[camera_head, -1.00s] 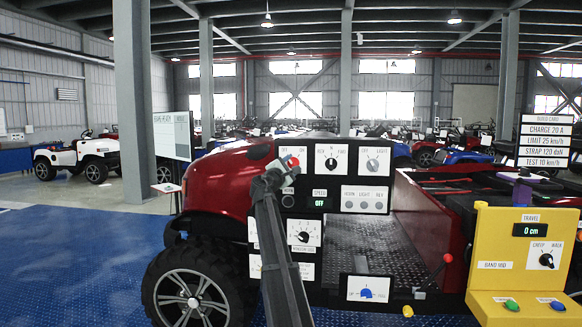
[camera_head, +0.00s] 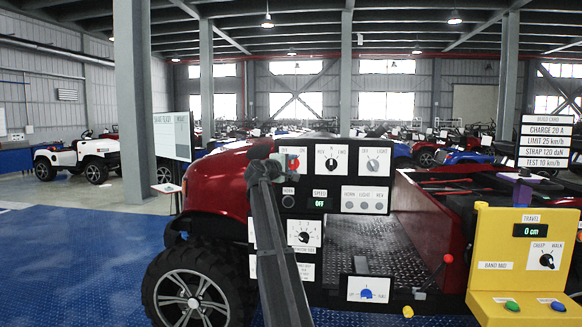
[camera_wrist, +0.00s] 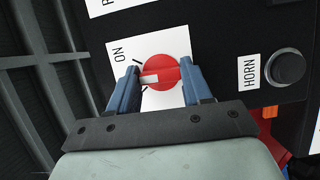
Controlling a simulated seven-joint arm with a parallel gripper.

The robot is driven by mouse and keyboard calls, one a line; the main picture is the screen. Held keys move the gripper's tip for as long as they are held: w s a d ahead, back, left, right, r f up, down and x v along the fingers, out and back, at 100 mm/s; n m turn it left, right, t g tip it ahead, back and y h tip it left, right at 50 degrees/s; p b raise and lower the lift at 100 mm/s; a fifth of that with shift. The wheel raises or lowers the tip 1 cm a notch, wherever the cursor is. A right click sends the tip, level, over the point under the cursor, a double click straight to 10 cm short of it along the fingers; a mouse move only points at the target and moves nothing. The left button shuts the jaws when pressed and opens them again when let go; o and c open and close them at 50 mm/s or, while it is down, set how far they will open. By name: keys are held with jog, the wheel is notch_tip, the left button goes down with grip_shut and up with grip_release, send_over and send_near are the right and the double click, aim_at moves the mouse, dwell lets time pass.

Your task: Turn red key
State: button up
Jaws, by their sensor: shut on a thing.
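The red key (camera_wrist: 163,68) is a round red knob with a pale bar across its face, on a white plate (camera_wrist: 122,52) marked ON. In the wrist view my gripper (camera_wrist: 158,74) has its two blue fingers on either side of the knob, shut on it. The wrist view is tilted, so the plate looks turned. In the head view the red key (camera_head: 293,163) shows at the upper left of the black panel. My gripper (camera_head: 268,170) is just left of it there, and my arm hides part of the panel below.
The HORN button (camera_wrist: 287,67) is close beside the key plate. A display (camera_head: 320,203) under SPEED reads OFF. Two dials, one black (camera_head: 331,163) and one grey (camera_head: 373,165), sit to the right. A yellow stand (camera_head: 487,245) is at the far right.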

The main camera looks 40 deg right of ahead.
jog(key=m+y, duration=0.2)
jog(key=m, duration=0.3)
jog(key=shift+r, duration=0.1)
jog(key=shift+m+y, duration=0.3)
dwell(0.5)
jog(key=o, duration=1.1)
jog(key=shift+c, duration=0.2)
jog(key=v, duration=1.3)
jog(key=shift+s+a+r, duration=0.2)
jog(key=shift+a, duration=0.15)
